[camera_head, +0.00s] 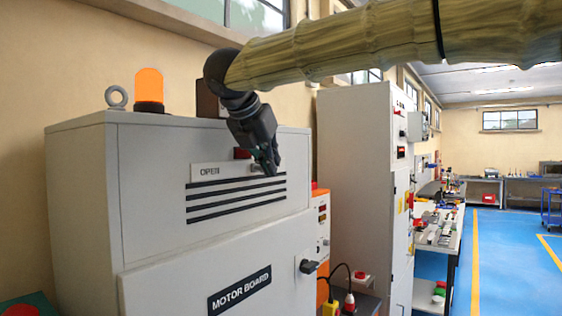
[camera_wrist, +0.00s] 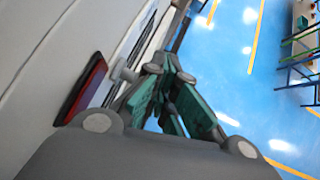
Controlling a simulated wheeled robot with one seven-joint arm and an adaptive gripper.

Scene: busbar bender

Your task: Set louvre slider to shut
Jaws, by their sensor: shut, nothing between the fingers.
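The louvre slider's light plate (camera_head: 210,171), marked OPEN at its left, sits on the front of the grey cabinet above several dark louvre slots (camera_head: 225,200).
The cabinet door (camera_head: 170,285) has a MOTOR BOARD label and a black handle (camera_head: 309,266). An orange beacon (camera_head: 149,88) and a lifting eye stand on top. A tall grey cabinet (camera_head: 352,180) stands to the right. Blue floor (camera_head: 500,240) is open farther right.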

